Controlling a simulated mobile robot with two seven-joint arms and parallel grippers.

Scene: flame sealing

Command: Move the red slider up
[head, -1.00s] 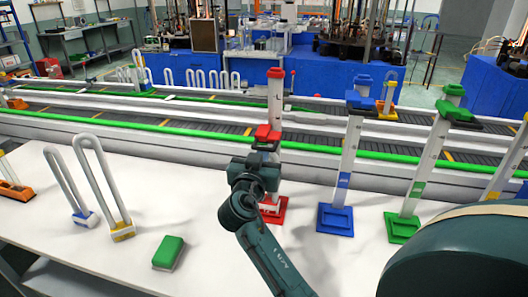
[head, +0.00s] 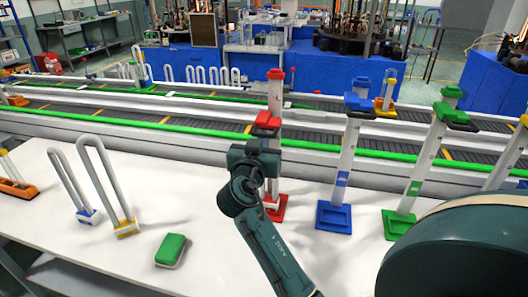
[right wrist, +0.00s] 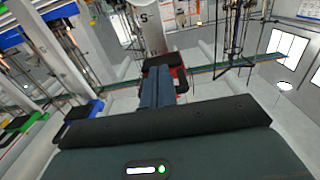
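The red slider (head: 266,121), with black parts, sits on a white upright scale post (head: 275,96) with a red cap and red base (head: 277,208). It is a little above the post's middle. My right gripper (head: 256,150) is directly below the slider, in front of the post, pointing up and hiding part of it. In the right wrist view, its fingers (right wrist: 158,88) are close together, with their tips at the black and red slider (right wrist: 163,64). They look shut and pressed to its underside, though the contact is partly hidden. My left gripper is not in view.
A blue-based post (head: 345,165) and a green-based post (head: 418,178) stand to the right. White U-shaped tubes (head: 105,180) and a green block (head: 171,249) are on the left of the white table (head: 60,250). A conveyor (head: 180,138) runs behind.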

